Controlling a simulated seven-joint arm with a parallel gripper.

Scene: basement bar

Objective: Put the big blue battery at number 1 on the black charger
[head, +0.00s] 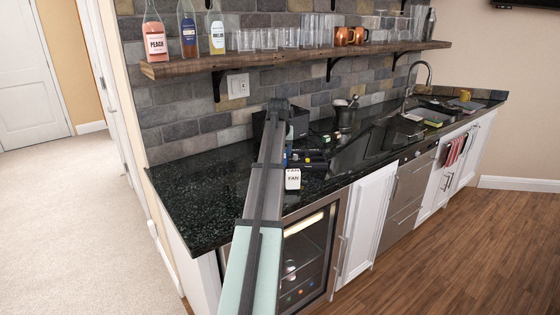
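A low black device (314,158) with small coloured marks, which looks like the charger, lies on the dark counter just right of my arm. Its number markings are too small to read. A small bit of blue (288,152) shows at the right edge of my arm, beside the black device. It may be part of the blue battery, but most of it is hidden. My arm reaches from the bottom of the head view to the counter and bends down there. My gripper's fingers are hidden or too small to make out, and I cannot tell whether they hold anything.
A white block labelled FAN (293,179) is near the counter's front edge. A black box (299,122) stands behind my arm. A dark mortar (345,115) and small items are farther right. A wooden shelf (300,59) with bottles and glasses hangs above. The counter's left end is clear.

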